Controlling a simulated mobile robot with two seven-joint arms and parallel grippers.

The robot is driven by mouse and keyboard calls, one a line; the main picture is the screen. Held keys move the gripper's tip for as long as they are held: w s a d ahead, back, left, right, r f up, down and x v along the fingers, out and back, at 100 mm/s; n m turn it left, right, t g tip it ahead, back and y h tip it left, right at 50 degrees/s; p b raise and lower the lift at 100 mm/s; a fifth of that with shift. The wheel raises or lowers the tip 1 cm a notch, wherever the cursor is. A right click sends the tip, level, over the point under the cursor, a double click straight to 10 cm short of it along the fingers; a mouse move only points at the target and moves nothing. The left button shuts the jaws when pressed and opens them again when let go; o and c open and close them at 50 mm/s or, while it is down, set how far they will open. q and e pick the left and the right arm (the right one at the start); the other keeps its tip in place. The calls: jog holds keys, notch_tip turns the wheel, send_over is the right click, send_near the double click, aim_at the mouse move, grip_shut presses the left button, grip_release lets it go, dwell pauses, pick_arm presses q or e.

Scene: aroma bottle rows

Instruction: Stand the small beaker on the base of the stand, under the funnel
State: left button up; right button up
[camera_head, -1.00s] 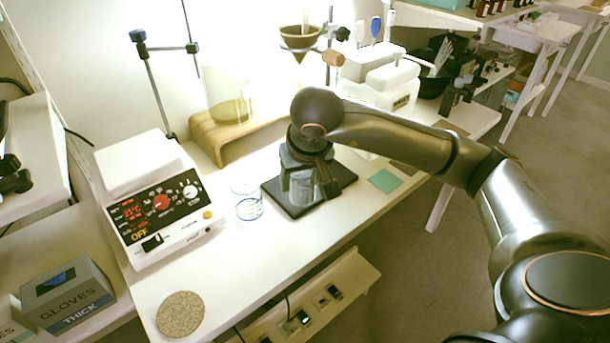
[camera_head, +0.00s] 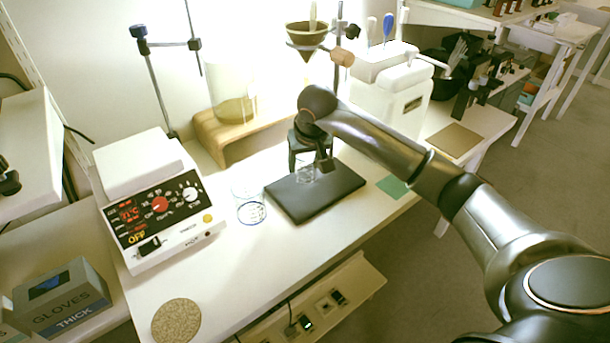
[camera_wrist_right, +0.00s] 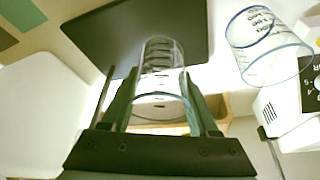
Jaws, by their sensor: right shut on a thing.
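My right gripper (camera_head: 312,165) is shut on the small clear beaker (camera_head: 307,174), at the far part of the stand's black base (camera_head: 328,198). In the right wrist view the beaker (camera_wrist_right: 160,75) sits between the two fingers, with the base (camera_wrist_right: 120,35) behind it. I cannot tell whether the beaker touches the base. The brown funnel (camera_head: 307,37) hangs higher up behind the gripper, held near an upright rod. My arm hides part of the stand. My left gripper is not in view.
A larger clear beaker with blue marks (camera_head: 251,213) stands left of the base. A hotplate (camera_head: 160,220) is further left. A wooden riser (camera_head: 215,140) is behind. A cork mat (camera_head: 176,321) lies at the front. The bench front between is clear.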

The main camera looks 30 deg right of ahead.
aim_at(305, 186)
jog(key=w+f, duration=0.1)
jog(key=w+d+f, duration=0.1)
jog(key=shift+d+f, duration=0.15)
jog(key=shift+f, duration=0.25)
jog(key=shift+w+d+f, duration=0.1)
jog(key=shift+f, duration=1.5)
jog(key=shift+f+b, duration=0.15)
jog(key=shift+b, duration=0.2)
jog(key=o, duration=1.4)
jog(key=shift+c, duration=0.2)
jog(key=shift+r, duration=0.35)
jog(key=p+v, duration=0.1)
jog(key=v, duration=0.6)
